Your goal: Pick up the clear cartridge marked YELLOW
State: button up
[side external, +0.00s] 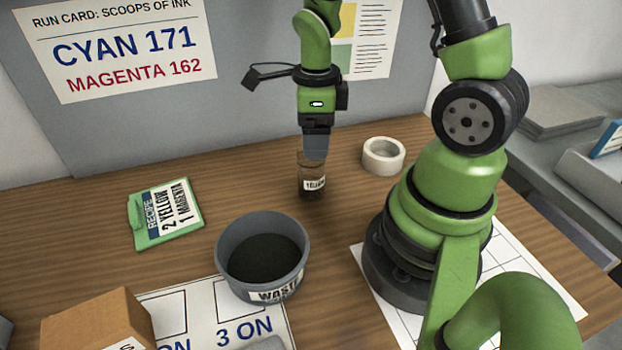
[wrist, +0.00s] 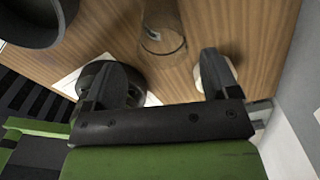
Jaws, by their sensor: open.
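The clear cartridge (side external: 312,186) stands upright on the wooden table in the side view. Its white label reads like YELLOW, in small print, and its contents look brownish. My gripper (side external: 316,152) points down right over it and covers its top edge. In the wrist view, my gripper (wrist: 168,66) has its two dark fingers wide apart with nothing held. The clear cartridge (wrist: 164,32) shows there beyond the gap between the fingers, cut off by the top edge. I cannot tell whether the fingers reach around its top.
A grey WASTE tub (side external: 262,255) stands in front and to the left of the cartridge. A white tape roll (side external: 384,155) lies to its right. A green recipe clipboard (side external: 166,214) lies at left. A cardboard box (side external: 97,322) sits at the front left. A grey panel (side external: 240,110) stands behind.

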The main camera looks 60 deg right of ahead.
aim_at(311, 162)
jog(key=shift+w+f, duration=0.15)
jog(key=shift+f, duration=1.55)
jog(key=shift+w+f, duration=0.15)
jog(key=shift+f, duration=1.5)
jog(key=c, duration=1.1)
jog(key=shift+o, duration=0.2)
jog(key=shift+r, duration=0.1)
